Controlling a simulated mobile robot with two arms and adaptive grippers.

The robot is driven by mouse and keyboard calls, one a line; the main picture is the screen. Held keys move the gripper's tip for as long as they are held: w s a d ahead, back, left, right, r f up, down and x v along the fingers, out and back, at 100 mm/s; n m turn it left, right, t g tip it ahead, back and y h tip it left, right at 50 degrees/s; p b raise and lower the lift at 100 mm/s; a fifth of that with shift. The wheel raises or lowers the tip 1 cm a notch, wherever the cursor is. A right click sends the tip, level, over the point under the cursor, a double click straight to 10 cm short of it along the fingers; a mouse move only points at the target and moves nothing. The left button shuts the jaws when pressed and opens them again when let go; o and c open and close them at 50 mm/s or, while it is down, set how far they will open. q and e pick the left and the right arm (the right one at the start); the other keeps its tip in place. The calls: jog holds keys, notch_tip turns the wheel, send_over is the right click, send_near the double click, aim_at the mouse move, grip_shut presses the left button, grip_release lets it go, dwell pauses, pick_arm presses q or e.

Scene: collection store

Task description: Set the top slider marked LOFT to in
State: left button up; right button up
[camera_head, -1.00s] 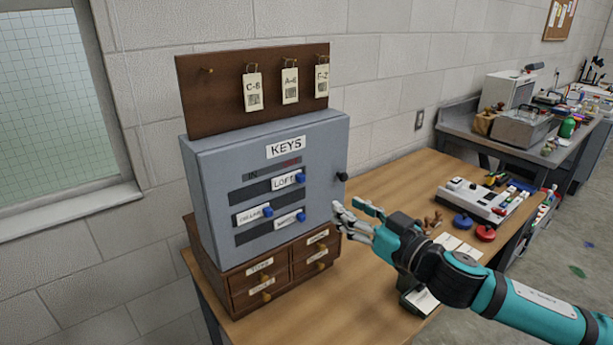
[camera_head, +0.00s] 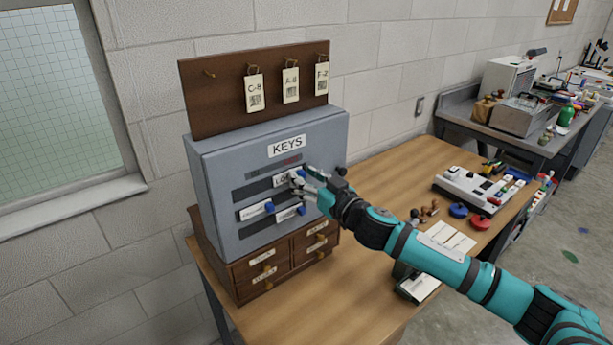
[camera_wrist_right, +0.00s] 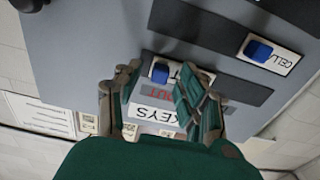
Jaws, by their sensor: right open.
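The grey KEYS cabinet (camera_head: 220,185) stands on a small drawer chest. Its top slider, marked LOFT (camera_head: 280,182), sits toward the right, OUT end of its slot, with the label partly covered by my fingers. My right gripper (camera_head: 303,178) is at this slider with fingers apart. In the right wrist view, which shows the cabinet upside down, the blue LOFT knob (camera_wrist_right: 160,72) lies between the two open fingers; contact cannot be told. The red OUT mark is just beyond it. My left gripper is not in view.
Two more sliders, one left (camera_head: 255,211) and one right (camera_head: 289,214), sit below LOFT. A key board (camera_head: 225,105) with tags stands behind the cabinet. A black knob (camera_head: 341,172) sticks out at the cabinet's right side. Stamps and a white device (camera_head: 465,185) lie to the right.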

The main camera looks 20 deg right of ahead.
aim_at(263, 185)
jog(key=shift+c, duration=0.5)
grip_shut()
jog(key=shift+a, duration=0.1)
jog(key=s+a, duration=0.1)
jog(key=a, duration=0.2)
jog(key=s+a, duration=0.1)
jog(key=a, duration=0.1)
jog(key=s+a, duration=0.1)
jog(key=a, duration=0.2)
jog(key=shift+s+a, duration=0.15)
jog(key=shift+a, duration=0.15)
jog(key=shift+d, duration=0.1)
